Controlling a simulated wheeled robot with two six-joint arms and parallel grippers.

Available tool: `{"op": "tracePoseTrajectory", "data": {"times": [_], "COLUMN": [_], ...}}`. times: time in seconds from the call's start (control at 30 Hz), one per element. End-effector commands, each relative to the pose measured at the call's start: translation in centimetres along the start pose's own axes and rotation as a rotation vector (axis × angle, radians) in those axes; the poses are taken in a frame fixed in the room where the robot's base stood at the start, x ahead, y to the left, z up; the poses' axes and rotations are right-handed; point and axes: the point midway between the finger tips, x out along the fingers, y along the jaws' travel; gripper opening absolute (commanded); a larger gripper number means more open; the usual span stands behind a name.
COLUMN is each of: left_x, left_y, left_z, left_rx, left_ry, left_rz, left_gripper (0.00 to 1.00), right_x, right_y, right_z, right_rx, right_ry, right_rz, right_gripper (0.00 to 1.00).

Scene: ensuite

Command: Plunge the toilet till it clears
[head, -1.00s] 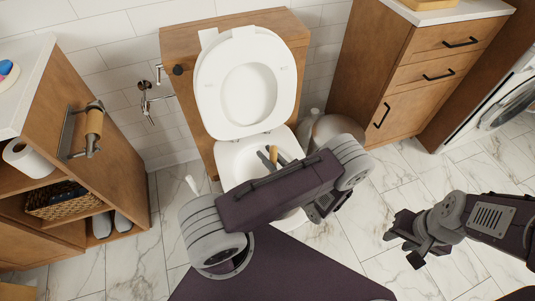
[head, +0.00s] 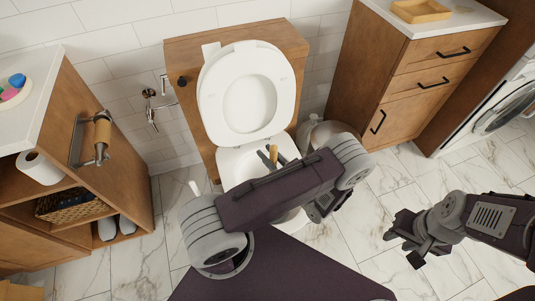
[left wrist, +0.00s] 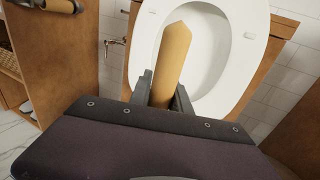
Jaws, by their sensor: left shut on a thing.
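The white toilet (head: 228,163) stands against the wall with its seat and lid (head: 209,105) raised. My left gripper (head: 274,160) is over the bowl, shut on the plunger's wooden handle (head: 273,152). In the left wrist view the handle (left wrist: 172,60) stands up between the two fingers (left wrist: 163,95), with the raised toilet seat (left wrist: 235,85) behind it. The plunger's lower end and most of the bowl are hidden behind my left arm. My right gripper (head: 404,240) hangs over the floor at the right, away from the toilet; its finger gap is unclear.
A wooden cabinet (head: 400,85) stands right of the toilet, with a rounded metallic bin (head: 322,132) between them. At the left is a shelf unit (head: 115,150) with a paper holder (head: 102,135) and basket (head: 68,205). Marble floor (head: 350,240) is clear at the right.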

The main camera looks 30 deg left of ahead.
Motion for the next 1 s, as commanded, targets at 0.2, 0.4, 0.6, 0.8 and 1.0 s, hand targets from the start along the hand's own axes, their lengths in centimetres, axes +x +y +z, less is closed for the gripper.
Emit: {"op": "tracePoseTrajectory", "data": {"times": [0.2,0.4,0.6,0.8,1.0], "left_x": [0.0,0.0,0.0,0.0,0.0], "left_y": [0.0,0.0,0.0,0.0,0.0], "left_z": [3.2,5.5,7.7,7.7,7.7], "left_rx": [0.0,0.0,0.001,0.001,0.0], "left_ry": [-0.002,-0.002,-0.002,-0.002,-0.002], "left_rz": [0.0,0.0,0.0,0.0,0.0], "left_gripper": [0.0,0.0,0.0,0.0,0.0], "right_x": [-2.9,-5.0,-7.0,-6.8,-6.8], "right_y": [-0.1,-0.1,-0.1,-0.1,-0.1], "right_z": [-0.3,-0.5,-0.7,-0.7,-0.7], "right_rx": [0.0,0.0,0.0,0.0,0.0], "right_ry": [0.0,0.0,0.0,0.0,0.0], "right_rz": [0.0,0.0,0.0,0.0,0.0], "right_gripper": [0.36,0.36,0.36,0.36,0.36]}}
